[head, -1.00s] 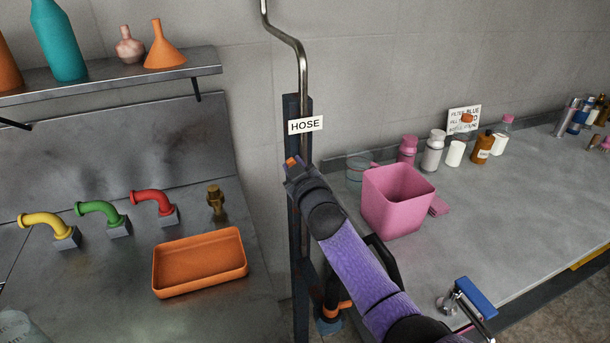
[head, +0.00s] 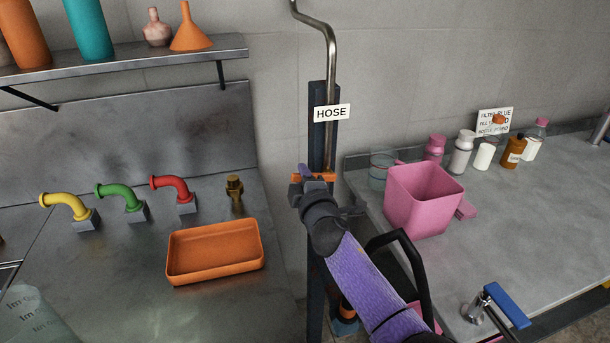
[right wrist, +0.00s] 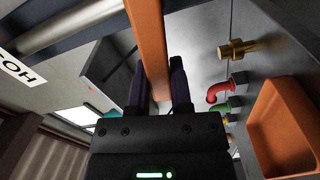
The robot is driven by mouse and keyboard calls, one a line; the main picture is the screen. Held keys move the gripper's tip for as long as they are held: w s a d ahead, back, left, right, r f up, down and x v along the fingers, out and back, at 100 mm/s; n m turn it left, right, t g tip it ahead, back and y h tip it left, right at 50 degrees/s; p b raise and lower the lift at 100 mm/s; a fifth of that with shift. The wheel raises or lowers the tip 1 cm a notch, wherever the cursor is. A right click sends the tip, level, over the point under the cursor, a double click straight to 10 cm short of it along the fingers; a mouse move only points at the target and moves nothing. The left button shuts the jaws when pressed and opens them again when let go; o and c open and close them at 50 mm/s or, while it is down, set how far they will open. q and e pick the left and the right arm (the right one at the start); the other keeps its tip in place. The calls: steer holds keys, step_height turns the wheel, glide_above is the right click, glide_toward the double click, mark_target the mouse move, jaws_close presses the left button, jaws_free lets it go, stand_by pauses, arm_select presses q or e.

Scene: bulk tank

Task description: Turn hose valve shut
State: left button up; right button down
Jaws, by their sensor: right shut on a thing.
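The orange hose valve handle (head: 326,177) lies crosswise on the vertical metal pipe (head: 330,110), just below the white HOSE label (head: 332,113). My right gripper (head: 312,186) reaches up to it from below, and its wrist covers part of the valve. In the right wrist view the handle is a long orange bar (right wrist: 147,35) between the two dark fingers of my right gripper (right wrist: 159,80), which is shut on it. The valve body is hidden. My left gripper is not in view.
Left stands a metal counter with yellow, green and red taps (head: 172,189), a brass tap (head: 234,193) and an orange tray (head: 215,265). Right, a grey bench holds a pink bucket (head: 422,205), several bottles and a blue-handled lever (head: 506,304). A shelf (head: 130,62) is upper left.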

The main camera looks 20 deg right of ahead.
steer(key=shift+f+n+b, duration=0.35)
steer(key=shift+f+n, duration=0.25)
steer(key=shift+n, duration=0.4)
steer(key=shift+a+f, duration=0.1)
steer(key=c, duration=0.5)
jaws_free()
steer(key=s+p, duration=0.1)
steer(key=s, duration=0.2)
steer(key=s+p, duration=0.1)
steer(key=s, duration=0.2)
steer(key=s+p, duration=0.1)
steer(key=s, duration=0.3)
steer(key=shift+a, duration=0.25)
